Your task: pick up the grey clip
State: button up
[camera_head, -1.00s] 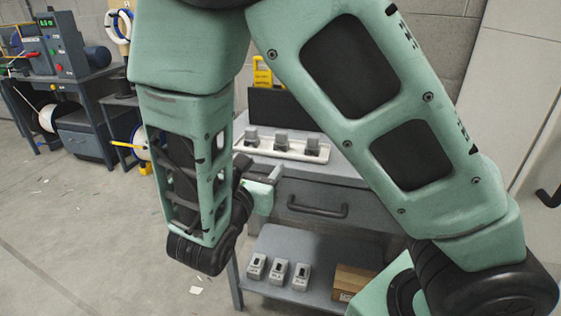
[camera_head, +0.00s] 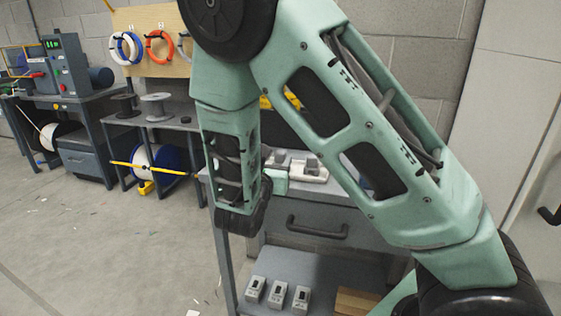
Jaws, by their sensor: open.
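Grey pieces sit on a white tray (camera_head: 318,178) on top of the grey workbench. One grey piece (camera_head: 311,167) shows at the right of the tray and another (camera_head: 280,157) to its left, partly hidden. I cannot tell from this view which is the grey clip. My gripper (camera_head: 284,172) is at the left end of the tray, close in front of the grey pieces. It is open, and nothing shows between its fingers. My arm hides its left side, and I cannot tell whether it touches a piece.
The bench has a drawer with a dark handle (camera_head: 318,227). A side table with spools (camera_head: 157,106) stands to the left. The floor at left is mostly clear.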

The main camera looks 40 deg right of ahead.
aim_at(279, 156)
jog(key=x, duration=0.4)
jog(key=shift+w+d+f, duration=0.1)
jog(key=shift+d+f, duration=0.05)
jog(key=shift+f, duration=0.15)
jog(key=shift+c, duration=0.3)
jog(key=c, duration=1)
